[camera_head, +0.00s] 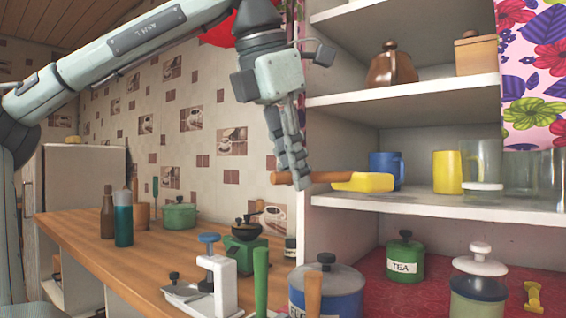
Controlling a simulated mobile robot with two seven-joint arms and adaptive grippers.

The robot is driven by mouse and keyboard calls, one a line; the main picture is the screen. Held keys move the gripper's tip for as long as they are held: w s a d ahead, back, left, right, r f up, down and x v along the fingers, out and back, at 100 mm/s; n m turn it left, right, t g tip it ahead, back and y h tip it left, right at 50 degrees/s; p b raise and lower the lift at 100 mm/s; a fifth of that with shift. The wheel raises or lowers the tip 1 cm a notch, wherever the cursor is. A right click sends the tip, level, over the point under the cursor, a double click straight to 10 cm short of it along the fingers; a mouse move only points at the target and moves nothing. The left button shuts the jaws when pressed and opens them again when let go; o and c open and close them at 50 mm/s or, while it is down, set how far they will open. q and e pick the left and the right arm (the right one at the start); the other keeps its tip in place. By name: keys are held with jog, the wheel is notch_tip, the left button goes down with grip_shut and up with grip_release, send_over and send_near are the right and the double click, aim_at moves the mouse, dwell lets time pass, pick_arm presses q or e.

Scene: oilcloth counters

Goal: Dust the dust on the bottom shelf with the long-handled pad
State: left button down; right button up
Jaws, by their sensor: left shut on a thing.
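My left gripper (298,182) points down at the left end of the shelves and is shut on the brown handle of the long-handled pad. The handle lies roughly level, and the yellow pad (363,183) points right, at the left part of the lowest white shelf (420,204). I cannot tell whether the pad touches the shelf. I cannot make out any dust on the shelf. My right gripper is not in view.
A blue mug (384,168), a yellow mug (447,172) and clear glass vessels (527,172) stand on that shelf. A brown pot (391,66) is on the shelf above. Below are a green TEA canister (405,258) and a blue canister (338,292).

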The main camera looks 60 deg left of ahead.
aim_at(331, 186)
pick_arm(q)
jog(key=shift+w+a, duration=0.2)
jog(key=shift+w, duration=0.25)
jog(key=w, duration=0.1)
jog(key=w+a, duration=0.1)
jog(key=w, duration=0.1)
jog(key=w+f, duration=0.1)
jog(key=shift+w+a+p, duration=0.25)
jog(key=shift+w+p, duration=0.1)
jog(key=shift+w, duration=0.05)
jog(key=w, duration=0.2)
jog(key=w+a, duration=0.1)
jog(key=shift+w+a+f, duration=0.1)
jog(key=shift+w+f, duration=0.15)
jog(key=shift+w, duration=0.15)
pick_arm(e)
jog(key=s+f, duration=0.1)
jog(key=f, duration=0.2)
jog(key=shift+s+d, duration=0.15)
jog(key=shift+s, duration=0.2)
